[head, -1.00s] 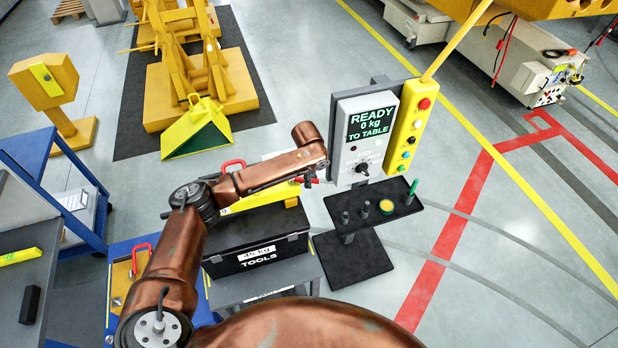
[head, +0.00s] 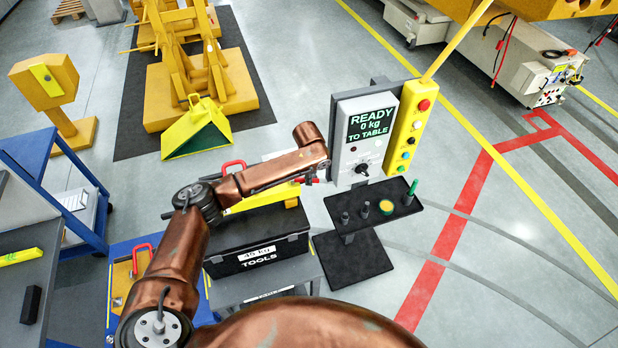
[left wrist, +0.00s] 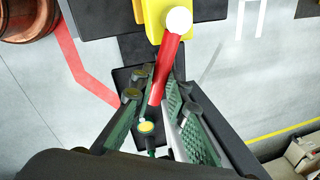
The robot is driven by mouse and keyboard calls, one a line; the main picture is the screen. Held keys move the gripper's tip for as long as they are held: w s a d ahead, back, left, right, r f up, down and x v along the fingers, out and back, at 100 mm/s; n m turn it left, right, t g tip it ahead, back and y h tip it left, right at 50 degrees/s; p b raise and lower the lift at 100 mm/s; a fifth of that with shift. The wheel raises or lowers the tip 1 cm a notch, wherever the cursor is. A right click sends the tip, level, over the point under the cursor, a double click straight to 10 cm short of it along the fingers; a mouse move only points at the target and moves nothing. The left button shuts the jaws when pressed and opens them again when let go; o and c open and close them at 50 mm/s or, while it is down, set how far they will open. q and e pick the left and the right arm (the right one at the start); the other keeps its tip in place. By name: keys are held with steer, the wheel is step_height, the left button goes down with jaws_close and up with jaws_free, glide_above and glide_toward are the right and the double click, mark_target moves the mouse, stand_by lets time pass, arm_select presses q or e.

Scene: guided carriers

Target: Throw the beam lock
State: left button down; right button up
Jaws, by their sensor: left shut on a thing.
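A red lever (left wrist: 166,72) with a white ball at its upper end shows in the left wrist view, against a yellow body (left wrist: 152,22). My left gripper (left wrist: 158,94) is shut on the lever's lower part, with green-padded fingers on both sides of it. In the head view a bit of red (head: 309,181) shows just below the end of my left arm, at the right end of a yellow bar (head: 262,196) above the tool box. My arm hides most of the grip there. My right gripper is not in view.
A display post (head: 367,133) reading "READY 0 kg TO TABLE" stands close right of my left arm, beside a yellow button box (head: 411,128). A black shelf (head: 350,214) with small items is below. A black tool box (head: 256,256) stands under the arm.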

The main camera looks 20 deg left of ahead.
arm_select(q)
steer(key=shift+w+r+n+p, duration=0.25)
steer(key=shift+n+p, duration=0.25)
steer(key=shift+w+a+f+n+p, duration=0.2)
steer(key=shift+w+n+p, duration=0.25)
steer(key=shift+n, duration=0.45)
steer(key=c, duration=1.9)
jaws_free()
steer(key=shift+y, duration=0.3)
steer(key=shift+r, duration=0.1)
